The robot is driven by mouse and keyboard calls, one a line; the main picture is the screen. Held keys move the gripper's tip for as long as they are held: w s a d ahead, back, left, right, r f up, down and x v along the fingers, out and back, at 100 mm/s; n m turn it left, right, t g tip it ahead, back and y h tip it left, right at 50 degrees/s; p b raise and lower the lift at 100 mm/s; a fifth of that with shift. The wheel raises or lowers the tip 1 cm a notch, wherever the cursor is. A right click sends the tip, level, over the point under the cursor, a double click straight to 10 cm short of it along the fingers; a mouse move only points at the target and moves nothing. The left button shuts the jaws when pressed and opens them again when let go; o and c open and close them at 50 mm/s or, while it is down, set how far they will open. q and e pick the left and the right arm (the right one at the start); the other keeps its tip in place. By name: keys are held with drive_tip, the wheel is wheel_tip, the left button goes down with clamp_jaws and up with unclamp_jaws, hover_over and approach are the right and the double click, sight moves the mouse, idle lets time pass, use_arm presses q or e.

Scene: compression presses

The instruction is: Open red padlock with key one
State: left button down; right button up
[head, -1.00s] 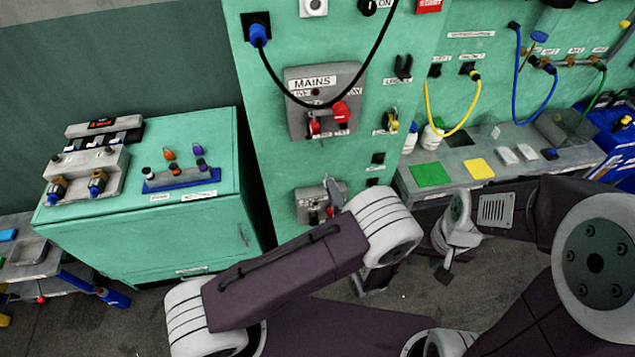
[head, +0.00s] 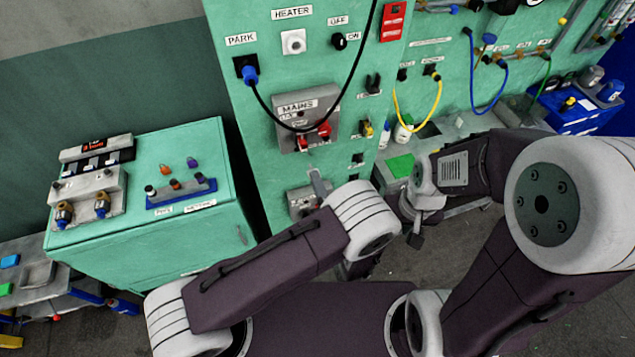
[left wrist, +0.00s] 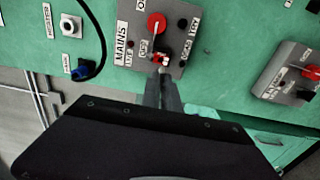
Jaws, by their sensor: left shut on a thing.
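The red padlock (head: 303,143) hangs on the grey MAINS box, to the left of its red knob (head: 325,131). In the left wrist view the padlock (left wrist: 160,58) is just beyond my fingertips, below the knob (left wrist: 156,24). My left gripper (head: 317,182) shows small in the head view, in front of the panel and lower than the padlock. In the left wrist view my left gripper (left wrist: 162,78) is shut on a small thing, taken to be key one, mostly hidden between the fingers. I cannot tell whether it touches the padlock. My right gripper's fingers are not clear.
A black cable with a blue plug (head: 249,74) loops across the panel. A yellow lock (head: 366,128) hangs to the right. A green cabinet (head: 150,240) stands on the left.

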sight(311, 167)
use_arm(q)
drive_tip(key=x, duration=0.4)
drive_tip(key=shift+w+d+f, duration=0.1)
drive_tip(key=shift+w+d, duration=0.1)
drive_tip(key=shift+d, duration=0.05)
drive_tip(key=shift+w+a, duration=0.35)
drive_tip(key=shift+d, duration=0.15)
idle(1.0)
drive_tip(key=shift+x, duration=1.45)
drive_tip(key=c, duration=1.5)
unclamp_jaws()
